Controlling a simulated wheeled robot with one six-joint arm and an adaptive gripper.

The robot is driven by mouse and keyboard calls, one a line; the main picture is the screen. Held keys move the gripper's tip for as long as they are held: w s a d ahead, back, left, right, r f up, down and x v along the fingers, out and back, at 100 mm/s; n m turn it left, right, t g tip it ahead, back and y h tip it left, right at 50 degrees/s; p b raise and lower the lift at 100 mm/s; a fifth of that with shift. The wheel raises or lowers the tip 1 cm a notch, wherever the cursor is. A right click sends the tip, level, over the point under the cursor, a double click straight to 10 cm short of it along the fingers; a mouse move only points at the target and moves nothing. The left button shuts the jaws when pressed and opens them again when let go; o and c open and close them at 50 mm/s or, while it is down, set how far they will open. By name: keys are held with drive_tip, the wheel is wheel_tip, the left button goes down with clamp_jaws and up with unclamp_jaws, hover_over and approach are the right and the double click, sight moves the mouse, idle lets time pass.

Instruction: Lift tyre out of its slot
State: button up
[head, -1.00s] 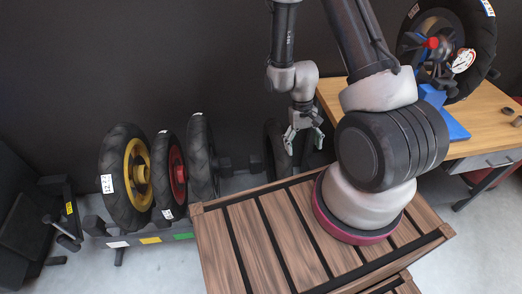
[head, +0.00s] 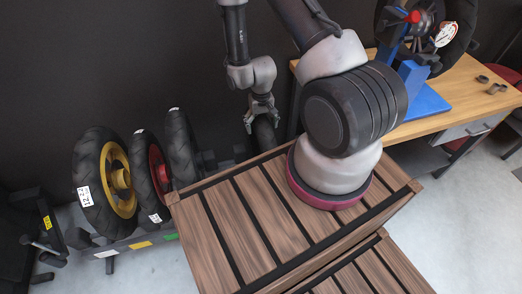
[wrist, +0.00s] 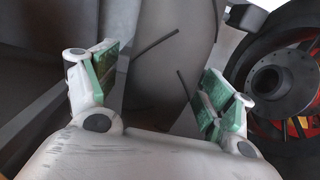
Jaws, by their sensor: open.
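A black tyre (head: 265,134) stands upright in the rack, partly hidden behind the wooden-topped base. My gripper (head: 262,112) is open, pointing down just above this tyre in the head view. In the wrist view my gripper (wrist: 158,85) has its two green-padded fingers spread, with a broad grey curved surface between and beyond them. I cannot tell whether the pads touch anything. The rack (head: 128,246) also holds a yellow-hubbed wheel (head: 91,180), a red-hubbed wheel (head: 144,160) and another dark tyre (head: 181,147) to the left.
A wheel with a red rim (wrist: 282,82) is close on the right of the wrist view. A wooden workbench (head: 452,88) with a blue stand (head: 424,104) and mounted wheel is at the right. Dark equipment (head: 38,240) stands at the far left.

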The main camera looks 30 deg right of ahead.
drive_tip(key=shift+f, duration=0.9)
clamp_jaws()
drive_tip(key=shift+r, duration=0.1)
drive_tip(key=shift+r, duration=5.05)
wheel_tip(320, 180, up, 13)
drive_tip(key=shift+a, duration=0.1)
